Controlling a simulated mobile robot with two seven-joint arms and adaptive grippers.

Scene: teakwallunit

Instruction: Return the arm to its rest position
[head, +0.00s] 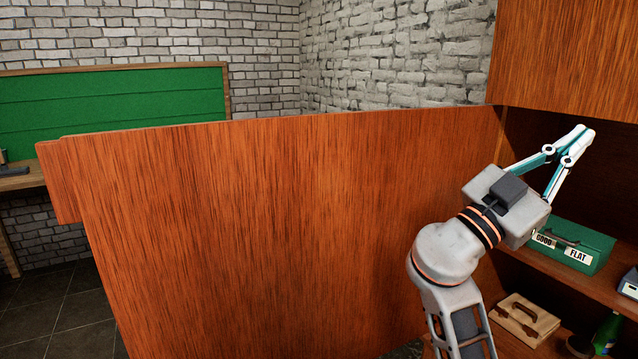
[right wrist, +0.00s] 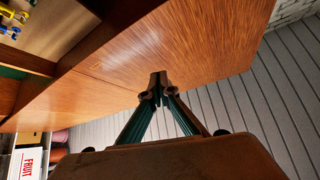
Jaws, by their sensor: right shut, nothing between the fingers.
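My right arm rises from the lower right in the head view. My right gripper (head: 578,140) is shut and empty, raised in front of the opening of the wooden wall unit (head: 565,55). In the right wrist view the fingertips of this gripper (right wrist: 158,88) meet, with a wooden panel behind them. A large wooden panel (head: 270,220), which looks like an open door, stands to the left of my right arm and fills the middle of the head view. My left gripper is not in view.
A green box (head: 570,250) labelled "GOOD" and "FLAT" stands on a shelf close below the gripper. A light wooden box with a handle (head: 522,320) and a green bottle (head: 607,333) are lower down. A box marked "FRUIT" (right wrist: 28,163) shows in the wrist view. Dark floor tiles (head: 60,310) lie at left.

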